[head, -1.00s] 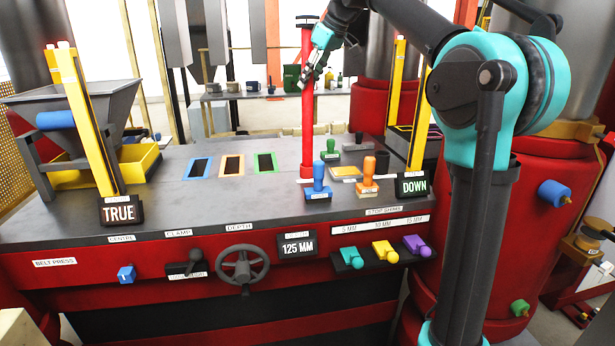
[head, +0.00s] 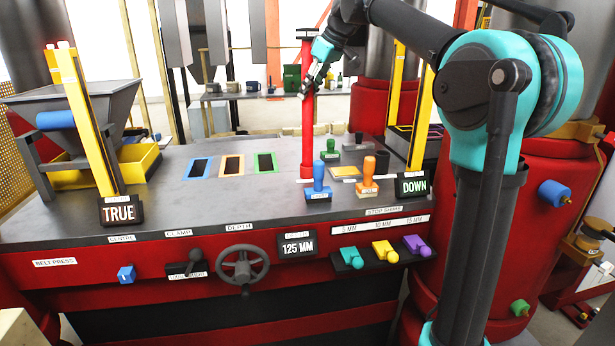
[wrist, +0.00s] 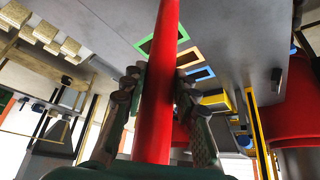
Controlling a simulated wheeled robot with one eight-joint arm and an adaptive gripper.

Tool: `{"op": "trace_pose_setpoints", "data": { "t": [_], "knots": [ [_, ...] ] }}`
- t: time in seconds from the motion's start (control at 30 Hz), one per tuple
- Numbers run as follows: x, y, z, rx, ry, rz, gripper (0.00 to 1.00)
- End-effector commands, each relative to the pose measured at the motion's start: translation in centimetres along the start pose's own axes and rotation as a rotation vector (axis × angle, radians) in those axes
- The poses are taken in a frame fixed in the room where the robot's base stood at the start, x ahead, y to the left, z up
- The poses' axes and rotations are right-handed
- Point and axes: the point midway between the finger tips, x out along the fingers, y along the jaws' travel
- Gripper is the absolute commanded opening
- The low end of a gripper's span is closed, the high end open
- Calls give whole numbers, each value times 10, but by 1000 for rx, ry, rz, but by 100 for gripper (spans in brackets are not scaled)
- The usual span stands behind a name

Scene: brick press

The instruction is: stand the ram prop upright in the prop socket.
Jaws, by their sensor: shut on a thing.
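The ram prop, a tall red pole (head: 307,120) with a dark top, stands about upright at the back of the press deck. Its lower end meets a red collar at the deck (head: 306,172), which looks like the prop socket. The blue-handled stamp partly covers that spot, so I cannot tell how deep the prop sits. My gripper (head: 309,84) is shut on the upper part of the prop. In the wrist view the red prop (wrist: 157,100) runs between the two dark fingers (wrist: 158,90).
Blue (head: 319,176), orange (head: 369,174) and green (head: 330,146) handled stamps stand close around the prop's foot. Blue, orange and green framed slots (head: 232,165) lie to the left. A yellow post (head: 419,120) and the DOWN sign (head: 413,184) stand to the right.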

Motion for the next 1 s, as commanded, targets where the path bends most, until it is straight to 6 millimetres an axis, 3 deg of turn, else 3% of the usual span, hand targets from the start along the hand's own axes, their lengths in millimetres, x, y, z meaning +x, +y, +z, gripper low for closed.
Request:
{"op": "trace_pose_setpoints", "data": {
  "t": [0.47, 0.5, 0.67, 0.87, 1.0],
  "knots": [
    [0, 0, 0, 0, 1, 0, 0],
    [0, 0, 0, 0, 1, 0, 32],
    [0, 0, 0, 0, 0, 0, 52],
    [0, 0, 0, 0, 0, 0, 53],
    [1, 0, 0, 0, 0, 0, 68]
  ]
}}
